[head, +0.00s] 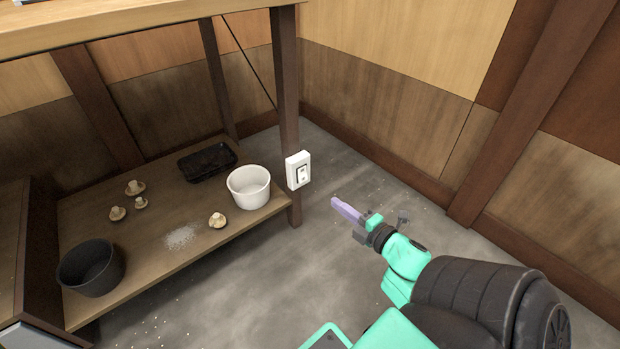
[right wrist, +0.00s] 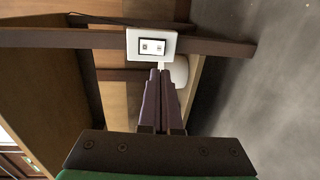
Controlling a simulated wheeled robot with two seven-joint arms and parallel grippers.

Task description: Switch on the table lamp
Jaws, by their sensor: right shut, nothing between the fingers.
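A white rocker switch plate (head: 298,170) is fixed to the dark front leg of the wooden table. It also shows in the right wrist view (right wrist: 152,46), straight ahead of the fingers. My right gripper (head: 338,205) is shut and empty, its purple fingers pointing left toward the switch. In the head view a gap separates the fingertips from the plate. In the right wrist view the fingertips (right wrist: 160,74) lie just below the plate's lower edge. The lamp itself is not in view. My left gripper is not in view.
The low shelf (head: 165,262) bears a white pot (head: 249,187), a black tray (head: 207,162), a dark bucket (head: 91,268) and several mushrooms (head: 217,221). The tabletop (head: 130,25) is above. Bare grey floor (head: 330,260) lies right of the leg, before the panelled wall (head: 400,110).

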